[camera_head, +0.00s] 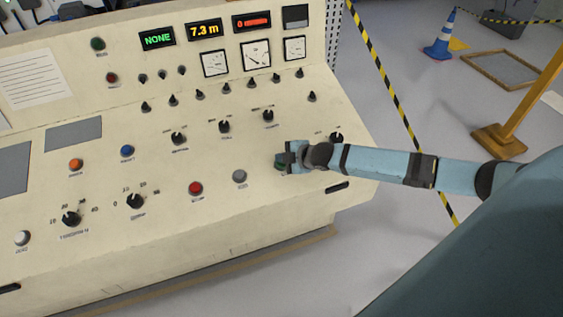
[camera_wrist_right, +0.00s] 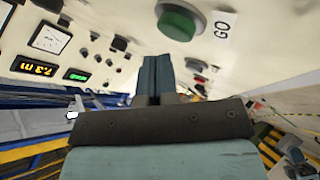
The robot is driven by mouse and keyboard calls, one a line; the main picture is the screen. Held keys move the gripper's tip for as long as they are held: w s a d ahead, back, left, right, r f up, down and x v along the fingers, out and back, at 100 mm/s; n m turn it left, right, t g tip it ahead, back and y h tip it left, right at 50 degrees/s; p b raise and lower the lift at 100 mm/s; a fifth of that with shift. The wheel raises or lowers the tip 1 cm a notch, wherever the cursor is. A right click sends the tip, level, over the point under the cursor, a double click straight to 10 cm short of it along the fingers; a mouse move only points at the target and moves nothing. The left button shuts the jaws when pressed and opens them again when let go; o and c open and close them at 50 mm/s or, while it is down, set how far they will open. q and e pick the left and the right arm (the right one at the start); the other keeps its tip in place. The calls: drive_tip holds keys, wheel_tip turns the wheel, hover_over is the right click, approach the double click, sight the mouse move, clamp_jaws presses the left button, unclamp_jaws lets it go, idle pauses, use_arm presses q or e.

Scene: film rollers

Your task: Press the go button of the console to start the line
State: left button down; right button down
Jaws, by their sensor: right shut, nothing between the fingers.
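The cream console (camera_head: 100,190) fills the left and middle of the head view. Its green go button (camera_head: 280,163) shows only in part beside my right gripper (camera_head: 290,157), which hides the rest. In the right wrist view the green button (camera_wrist_right: 180,20) sits in a grey ring, with a GO label (camera_wrist_right: 222,24) beside it. My right gripper shows there too (camera_wrist_right: 156,62), its fingers together and empty. The fingertips are close to the panel near the button; I cannot tell whether they touch it. My left gripper is not in view.
A grey button (camera_head: 239,176) and a red button (camera_head: 195,188) lie left of the gripper. Several black knobs stand behind it, one (camera_head: 337,137) close to my forearm. Displays read NONE (camera_head: 157,37) and 7.3 m (camera_head: 205,30). A blue cone (camera_head: 441,38) stands far right.

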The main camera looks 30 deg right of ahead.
idle(0.8)
drive_tip(key=shift+w+f, duration=0.15)
drive_tip(key=shift+f, duration=0.25)
drive_tip(key=shift+f+b, duration=0.35)
drive_tip(key=shift+f, duration=0.15)
idle(0.5)
drive_tip(key=shift+r, duration=0.1)
drive_tip(key=shift+r+p, duration=0.8)
drive_tip(key=shift+p, duration=0.15)
drive_tip(key=shift+r, duration=0.1)
drive_tip(key=r+p, duration=0.2)
drive_tip(key=s+r+p, duration=0.1)
drive_tip(key=r+p, duration=0.1)
drive_tip(key=p, duration=0.1)
drive_tip(key=shift+s+a+r, duration=0.15)
drive_tip(key=shift+s+r, duration=0.05)
drive_tip(key=shift+r, duration=0.15)
idle(0.5)
